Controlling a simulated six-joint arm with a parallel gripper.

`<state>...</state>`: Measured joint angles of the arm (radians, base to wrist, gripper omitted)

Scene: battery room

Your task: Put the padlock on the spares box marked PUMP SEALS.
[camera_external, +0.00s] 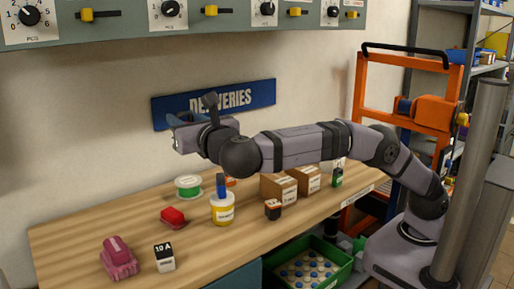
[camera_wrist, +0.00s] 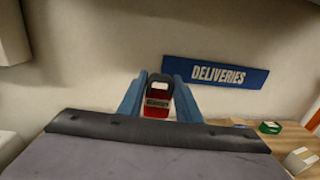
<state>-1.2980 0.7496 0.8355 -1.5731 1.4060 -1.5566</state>
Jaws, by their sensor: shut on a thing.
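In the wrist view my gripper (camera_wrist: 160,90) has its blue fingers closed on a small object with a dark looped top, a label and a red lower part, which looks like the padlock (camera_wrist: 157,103). In the external view my gripper (camera_external: 180,120) is raised above the bench in front of the DELIVERIES sign, and the held object cannot be made out. Two brown cardboard boxes (camera_external: 278,188) (camera_external: 307,179) stand on the bench, below my forearm. Their labels are too small to read, so I cannot tell which box is marked PUMP SEALS.
The wooden bench (camera_external: 80,228) holds a pink object (camera_external: 118,258), a white 10 A box (camera_external: 164,257), a red item (camera_external: 173,218), a yellow tub (camera_external: 222,210), a green-edged spool (camera_external: 188,186) and a green bottle (camera_external: 337,176). A green crate (camera_external: 338,277) is below the front edge.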

